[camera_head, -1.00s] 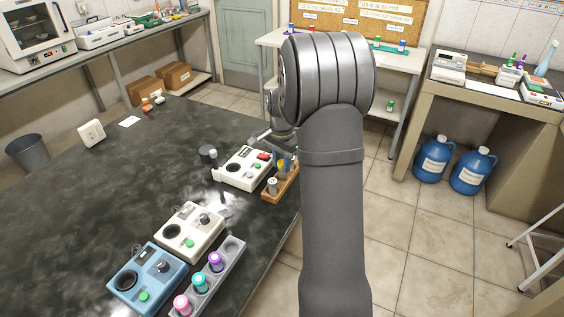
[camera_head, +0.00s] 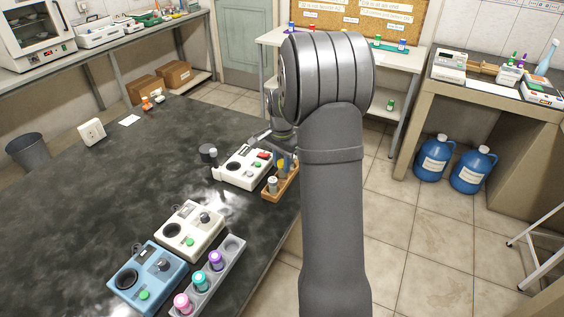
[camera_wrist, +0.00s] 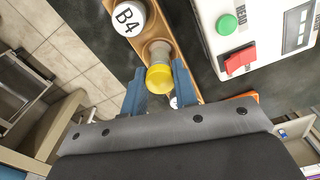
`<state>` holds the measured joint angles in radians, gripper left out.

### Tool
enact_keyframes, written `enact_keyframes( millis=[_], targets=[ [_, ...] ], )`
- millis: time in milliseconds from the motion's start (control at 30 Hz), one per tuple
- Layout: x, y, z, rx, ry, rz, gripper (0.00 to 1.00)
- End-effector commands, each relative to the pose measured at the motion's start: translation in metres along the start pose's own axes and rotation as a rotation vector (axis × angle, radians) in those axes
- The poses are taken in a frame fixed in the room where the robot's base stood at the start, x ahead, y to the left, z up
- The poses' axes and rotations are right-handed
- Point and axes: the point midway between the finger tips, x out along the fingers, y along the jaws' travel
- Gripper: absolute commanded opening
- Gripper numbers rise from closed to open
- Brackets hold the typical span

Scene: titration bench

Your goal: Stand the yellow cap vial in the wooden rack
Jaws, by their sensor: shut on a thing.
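The yellow cap vial (camera_wrist: 159,77) is between the two blue fingers of my gripper (camera_wrist: 159,88), which is shut on it, in the wrist view. Its clear body points at the wooden rack (camera_wrist: 180,20). I cannot tell whether its base is inside a hole or just above one. In the head view the rack (camera_head: 271,196) stands at the bench's right edge, and my gripper (camera_head: 284,153) is over its far end, partly hidden by my arm.
A white instrument (camera_head: 240,168) with a green button and red switch stands close left of the rack. Nearer are a cream device (camera_head: 190,230), a blue device (camera_head: 148,277) and a grey rack (camera_head: 234,262) with several capped vials. The bench's left middle is clear.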

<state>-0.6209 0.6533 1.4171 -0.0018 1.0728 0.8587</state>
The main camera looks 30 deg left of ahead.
Motion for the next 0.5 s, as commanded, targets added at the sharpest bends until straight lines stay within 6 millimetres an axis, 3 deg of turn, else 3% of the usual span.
enact_keyframes(
  millis=[500],
  targets=[
    [0.010,0.000,0.000,0.000,0.000,0.000,0.12]
  ],
)
